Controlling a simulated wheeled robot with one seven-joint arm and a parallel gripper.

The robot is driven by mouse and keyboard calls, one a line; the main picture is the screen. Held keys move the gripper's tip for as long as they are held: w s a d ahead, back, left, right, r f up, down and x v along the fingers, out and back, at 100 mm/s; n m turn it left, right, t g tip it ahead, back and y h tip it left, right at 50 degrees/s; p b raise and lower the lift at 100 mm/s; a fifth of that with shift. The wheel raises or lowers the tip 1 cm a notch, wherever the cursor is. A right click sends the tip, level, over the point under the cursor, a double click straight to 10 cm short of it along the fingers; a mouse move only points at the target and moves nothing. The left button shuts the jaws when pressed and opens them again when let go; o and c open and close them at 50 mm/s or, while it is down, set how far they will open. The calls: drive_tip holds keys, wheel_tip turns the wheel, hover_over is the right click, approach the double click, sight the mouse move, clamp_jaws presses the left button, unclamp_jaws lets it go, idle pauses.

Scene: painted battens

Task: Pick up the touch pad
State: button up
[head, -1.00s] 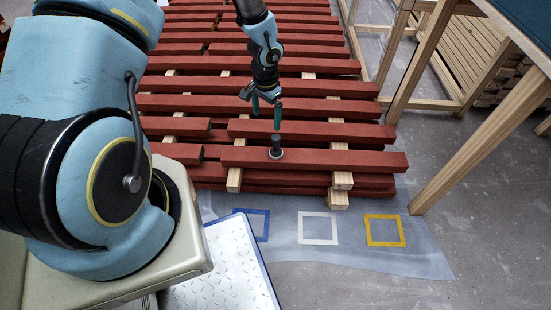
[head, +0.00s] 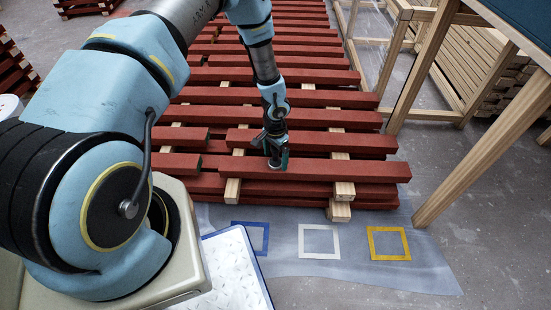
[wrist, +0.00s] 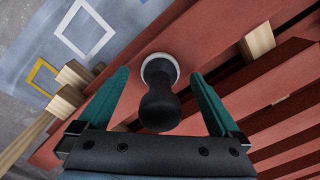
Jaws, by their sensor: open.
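The touch pad (wrist: 160,95) is a dark knobbed handle on a round pale base. It stands on the nearest red batten. In the wrist view it lies between the two green fingers of my gripper (wrist: 160,98), which are apart with clear gaps on both sides. In the head view my gripper (head: 277,158) is over the touch pad (head: 276,166), hiding much of it.
Stacked red battens (head: 340,171) lie on pale wooden spacers (head: 341,210). A grey mat (head: 340,270) in front carries blue, white and yellow square outlines. A wooden table leg (head: 480,155) stands at the right. A white treaded plate (head: 232,270) is in front.

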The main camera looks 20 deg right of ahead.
drive_tip(key=shift+f, duration=0.45)
drive_tip(key=c, duration=1.5)
drive_tip(key=shift+o, duration=0.2)
wheel_tip(320, 180, up, 10)
drive_tip(key=shift+r+p, duration=0.1)
drive_tip(key=shift+p, duration=0.75)
